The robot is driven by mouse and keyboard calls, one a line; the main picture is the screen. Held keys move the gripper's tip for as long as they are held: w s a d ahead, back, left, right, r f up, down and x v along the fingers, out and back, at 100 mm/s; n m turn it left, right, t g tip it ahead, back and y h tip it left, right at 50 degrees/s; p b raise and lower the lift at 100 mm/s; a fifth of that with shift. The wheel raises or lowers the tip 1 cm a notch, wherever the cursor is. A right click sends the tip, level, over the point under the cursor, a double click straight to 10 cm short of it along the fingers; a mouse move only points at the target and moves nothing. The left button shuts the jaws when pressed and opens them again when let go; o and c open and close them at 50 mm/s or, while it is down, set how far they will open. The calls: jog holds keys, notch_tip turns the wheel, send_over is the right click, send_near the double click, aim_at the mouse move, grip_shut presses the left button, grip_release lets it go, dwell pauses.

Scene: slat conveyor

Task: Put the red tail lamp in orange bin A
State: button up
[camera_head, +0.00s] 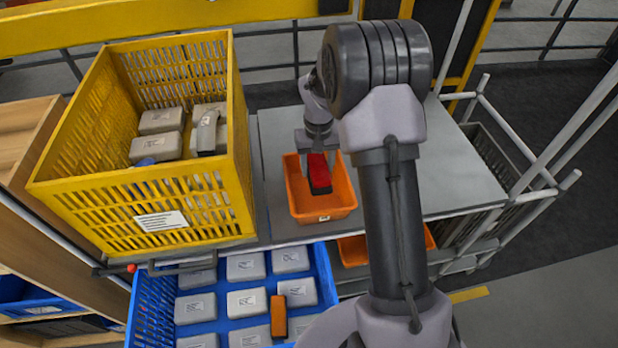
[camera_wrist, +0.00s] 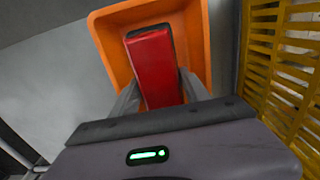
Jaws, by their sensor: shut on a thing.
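The red tail lamp (camera_head: 319,172) is a red block with a dark edge. My gripper (camera_head: 317,155) is shut on it from above. In the head view the lamp is over the small orange bin (camera_head: 330,211) on the grey table. In the wrist view the lamp (camera_wrist: 154,66) is between my fingers, with the orange bin (camera_wrist: 105,44) behind it. I cannot tell whether the lamp touches the bin floor. A label shows on the bin's front wall; its letter is too small to read.
A yellow crate (camera_head: 150,216) with grey boxes stands left of the orange bin. A blue crate (camera_head: 152,300) below holds several grey boxes and an orange block (camera_head: 278,316). Another orange bin (camera_head: 352,250) is partly hidden behind my arm. The grey table (camera_head: 455,180) is clear at right.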

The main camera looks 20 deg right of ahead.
notch_tip(320, 180, down, 10)
jog(key=b, duration=0.3)
jog(key=shift+d, duration=0.1)
jog(key=shift+w+r, duration=0.1)
jog(key=o, duration=1.6)
jog(key=shift+f, duration=0.2)
jog(key=shift+o, duration=0.2)
notch_tip(320, 180, up, 8)
jog(key=shift+p, duration=1.2)
jog(key=shift+f, duration=0.1)
